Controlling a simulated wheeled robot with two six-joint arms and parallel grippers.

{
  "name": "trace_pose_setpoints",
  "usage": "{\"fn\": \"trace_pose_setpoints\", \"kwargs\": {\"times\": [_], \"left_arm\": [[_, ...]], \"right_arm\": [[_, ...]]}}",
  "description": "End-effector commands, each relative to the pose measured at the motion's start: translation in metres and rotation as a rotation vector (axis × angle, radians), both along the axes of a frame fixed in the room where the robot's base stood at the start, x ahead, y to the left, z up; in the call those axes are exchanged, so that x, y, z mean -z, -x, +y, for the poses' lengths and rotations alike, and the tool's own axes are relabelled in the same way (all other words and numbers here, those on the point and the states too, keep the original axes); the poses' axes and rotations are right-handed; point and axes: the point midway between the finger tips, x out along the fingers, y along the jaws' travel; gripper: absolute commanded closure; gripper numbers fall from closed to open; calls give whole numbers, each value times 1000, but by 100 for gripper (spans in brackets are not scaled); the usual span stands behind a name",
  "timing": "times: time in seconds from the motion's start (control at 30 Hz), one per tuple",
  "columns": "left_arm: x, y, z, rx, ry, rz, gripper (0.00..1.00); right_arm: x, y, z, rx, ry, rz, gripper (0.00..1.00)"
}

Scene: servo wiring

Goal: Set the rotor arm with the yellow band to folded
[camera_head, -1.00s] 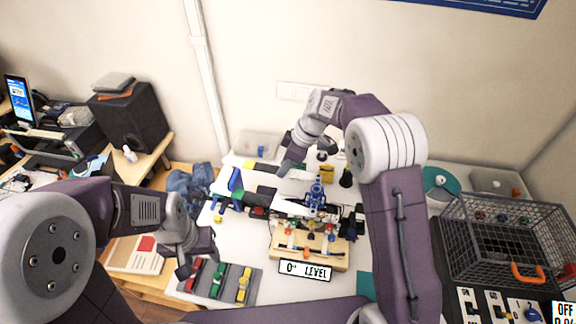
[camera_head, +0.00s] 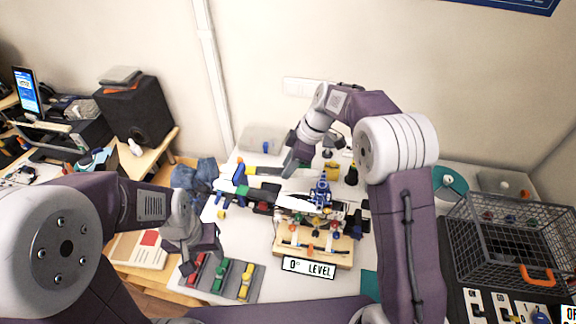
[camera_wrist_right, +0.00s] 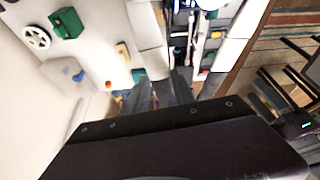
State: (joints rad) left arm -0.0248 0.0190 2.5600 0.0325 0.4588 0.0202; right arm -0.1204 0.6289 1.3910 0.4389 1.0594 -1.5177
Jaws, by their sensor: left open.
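The wiring rig (camera_head: 322,195), a blue, black and white assembly on a wooden base (camera_head: 312,252), stands mid-table. A dark arm with a yellow section (camera_head: 265,170) reaches left at its back. Another arm, blue with a yellow tip (camera_head: 240,168), stands beside it; I cannot tell which bears the yellow band. A flat white arm with a green part lies in front. My right gripper (camera_head: 291,166) is over the back of the rig, near the dark arm; contact is unclear. In the right wrist view its fingers (camera_wrist_right: 160,90) are blurred. My left gripper (camera_head: 188,265) is open and empty, front left.
A grey tray of red, green and yellow pieces (camera_head: 207,290) lies near the left gripper. A plate reading "0° LEVEL" (camera_head: 308,267) fronts the base. A wire basket (camera_head: 510,240) and switch panel (camera_head: 505,305) are at right. My right arm hides part of the table.

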Motion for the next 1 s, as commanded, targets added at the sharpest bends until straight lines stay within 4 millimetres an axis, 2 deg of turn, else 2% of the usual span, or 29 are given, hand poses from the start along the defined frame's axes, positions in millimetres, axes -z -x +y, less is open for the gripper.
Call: {"fn": "trace_pose_setpoints", "kwargs": {"times": [0.03,0.07,0.1,0.43,0.8,1.0], "left_arm": [[0,0,0,0,0,0,47],[0,0,0,0,0,0,47],[0,0,0,0,0,0,47],[1,0,0,0,0,0,47],[4,0,0,0,0,0,47],[4,0,0,0,0,0,47]], "right_arm": [[0,0,-1,-1,3,-1,59],[0,0,-1,-1,3,-1,51],[0,0,-1,-1,2,-1,47],[-4,0,-2,1,1,-2,47],[-72,3,-31,2,1,-4,47],[-84,5,-36,2,1,-1,47]]}}
